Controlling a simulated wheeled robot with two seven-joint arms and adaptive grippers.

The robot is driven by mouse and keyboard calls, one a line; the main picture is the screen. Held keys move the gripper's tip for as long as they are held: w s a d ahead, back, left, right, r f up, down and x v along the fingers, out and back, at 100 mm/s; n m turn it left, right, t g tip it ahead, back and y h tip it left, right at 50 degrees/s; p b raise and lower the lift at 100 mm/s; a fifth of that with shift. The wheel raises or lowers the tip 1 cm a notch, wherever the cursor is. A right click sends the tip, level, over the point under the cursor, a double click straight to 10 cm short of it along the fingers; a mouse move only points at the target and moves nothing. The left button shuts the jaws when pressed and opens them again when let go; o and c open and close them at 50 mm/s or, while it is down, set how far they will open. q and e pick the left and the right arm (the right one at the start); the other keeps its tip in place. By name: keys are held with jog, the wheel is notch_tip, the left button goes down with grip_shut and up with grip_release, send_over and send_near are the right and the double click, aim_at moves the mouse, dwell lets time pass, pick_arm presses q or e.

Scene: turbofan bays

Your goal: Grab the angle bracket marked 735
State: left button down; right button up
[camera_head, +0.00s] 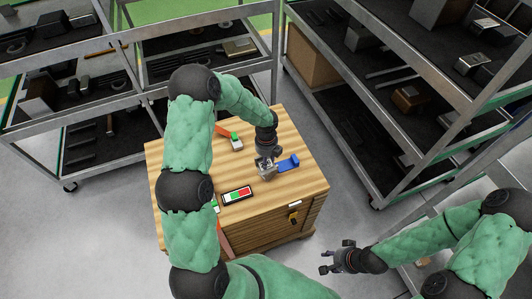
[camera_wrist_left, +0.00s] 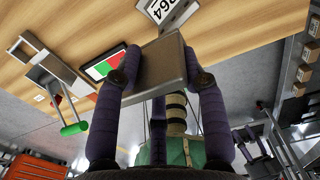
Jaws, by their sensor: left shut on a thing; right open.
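My left gripper (camera_head: 266,164) is over the wooden cabinet top and shut on a grey metal piece, which looks like an angle bracket (camera_wrist_left: 160,64). In the left wrist view its flat face sits between the two dark fingers; no marking shows on that face. I cannot read 735 anywhere. A pale plate with a number that looks like 864 (camera_wrist_left: 168,12) lies beyond the held piece, cut off by the picture edge. My right gripper (camera_head: 331,257) is open and empty, low to the right of the cabinet.
The wooden cabinet (camera_head: 166,162) also holds a red-green-white panel (camera_head: 237,194), a blue item (camera_head: 288,162) and a green-marked tool (camera_head: 235,141). Metal shelves with dark trays (camera_head: 96,132) stand behind, and tall shelves (camera_head: 372,132) to the right. Grey floor is open between.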

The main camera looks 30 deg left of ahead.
aim_at(271, 169)
pick_arm(q)
jog(key=shift+s+d+r, duration=0.25)
jog(key=shift+s, duration=0.2)
jog(key=n, duration=0.2)
jog(key=d+r+n, duration=0.1)
jog(key=n, duration=0.1)
jog(key=d+n+b, duration=0.1)
jog(key=n, duration=0.1)
jog(key=shift+s+d+r+n, duration=0.15)
jog(key=shift+s+r+n, duration=0.1)
jog(key=shift+s+n, duration=0.05)
jog(key=s+d+r+n+b, duration=0.3)
jog(key=d+n, duration=0.3)
jog(key=n, duration=1.3)
jog(key=shift+s+r+n, duration=0.15)
jog(key=shift+r+n, duration=0.25)
